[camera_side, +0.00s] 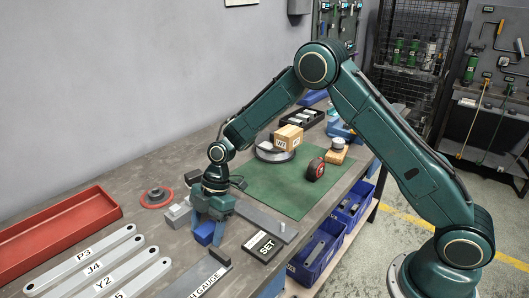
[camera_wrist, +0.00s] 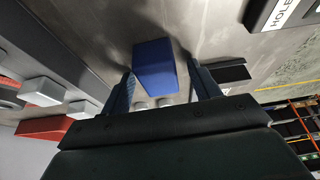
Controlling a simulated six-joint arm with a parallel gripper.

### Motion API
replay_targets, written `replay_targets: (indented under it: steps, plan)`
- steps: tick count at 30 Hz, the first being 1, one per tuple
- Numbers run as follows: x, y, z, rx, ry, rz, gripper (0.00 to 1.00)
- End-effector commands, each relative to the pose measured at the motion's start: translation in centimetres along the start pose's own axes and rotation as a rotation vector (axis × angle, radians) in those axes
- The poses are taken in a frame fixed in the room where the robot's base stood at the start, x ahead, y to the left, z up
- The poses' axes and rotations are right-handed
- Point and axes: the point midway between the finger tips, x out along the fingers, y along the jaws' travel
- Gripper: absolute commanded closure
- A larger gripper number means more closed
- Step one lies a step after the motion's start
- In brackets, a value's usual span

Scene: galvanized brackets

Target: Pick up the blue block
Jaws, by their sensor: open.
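The blue block (camera_side: 204,234) is on the grey bench, below my gripper (camera_side: 209,227) and partly hidden by it in the side view. My gripper points down over it with its jaws open. In the wrist view the blue block (camera_wrist: 154,62) stands out near the top middle, just beyond the gap between the two fingers of my gripper (camera_wrist: 166,82). One finger shows on each side of that gap. Nothing is held. I cannot tell how far down beside the block the fingertips reach.
A grey bracket (camera_side: 178,216) is close to the left of my gripper. A block marked SET (camera_side: 263,246) and a grey bar (camera_side: 262,221) lie to the right. Labelled grey bars (camera_side: 110,272) and a red tray (camera_side: 62,238) are at left. The green mat (camera_side: 270,190) lies behind.

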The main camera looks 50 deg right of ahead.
Motion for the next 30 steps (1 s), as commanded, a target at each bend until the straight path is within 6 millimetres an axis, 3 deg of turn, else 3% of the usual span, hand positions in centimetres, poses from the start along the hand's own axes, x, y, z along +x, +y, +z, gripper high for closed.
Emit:
replay_targets:
  steps: [4, 9, 12, 23, 30]
  plan:
    - [0.0, 0.0, 0.0, 0.0, 0.0, 0.0, 0.42]
    - [0.0, 0.0, 0.0, 0.0, 0.0, 0.0, 0.76]
    - [-0.1, 0.0, 0.0, 0.0, 0.0, 0.001, 0.9]
    - [-0.4, 0.1, -0.2, 0.0, 0.001, 0.002, 0.9]
    - [-2.3, 0.1, -0.9, -0.002, 0.001, 0.004, 0.9]
